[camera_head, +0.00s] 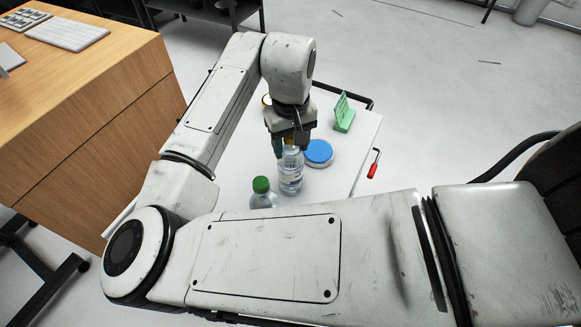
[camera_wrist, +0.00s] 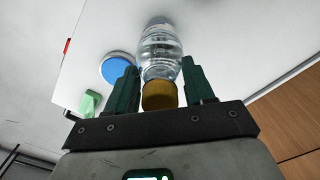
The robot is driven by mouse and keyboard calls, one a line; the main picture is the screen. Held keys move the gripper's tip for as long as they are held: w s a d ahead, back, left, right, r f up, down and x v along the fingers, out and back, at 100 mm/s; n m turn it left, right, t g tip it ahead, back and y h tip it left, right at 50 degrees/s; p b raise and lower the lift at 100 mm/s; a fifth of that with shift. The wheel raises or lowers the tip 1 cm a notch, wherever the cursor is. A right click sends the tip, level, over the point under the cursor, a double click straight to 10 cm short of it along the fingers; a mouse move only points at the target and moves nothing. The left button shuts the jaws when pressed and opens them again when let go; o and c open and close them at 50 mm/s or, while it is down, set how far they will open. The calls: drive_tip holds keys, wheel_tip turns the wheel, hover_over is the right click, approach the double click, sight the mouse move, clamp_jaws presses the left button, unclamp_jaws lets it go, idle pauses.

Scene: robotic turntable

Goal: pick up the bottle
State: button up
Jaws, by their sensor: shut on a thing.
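A clear bottle (camera_head: 291,172) stands upright at the white table, below my gripper (camera_head: 291,146) in the head view. In the wrist view the bottle (camera_wrist: 160,48) has a yellow cap (camera_wrist: 160,95) and lies between the two dark green fingers of my gripper (camera_wrist: 160,70). My gripper is shut on the bottle near its top, pointing down. In the head view my gripper hides the cap. I cannot tell whether the bottle's base touches the table.
A green-capped bottle (camera_head: 262,193) stands close at the left, partly hidden by my arm. A blue-lidded round tub (camera_head: 319,153) is just right of the held bottle. A green holder (camera_head: 344,113) and a red-handled tool (camera_head: 373,168) are farther right. A wooden desk (camera_head: 110,95) stands left.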

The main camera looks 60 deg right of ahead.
clamp_jaws()
drive_tip(key=shift+r, duration=0.15)
idle(0.4)
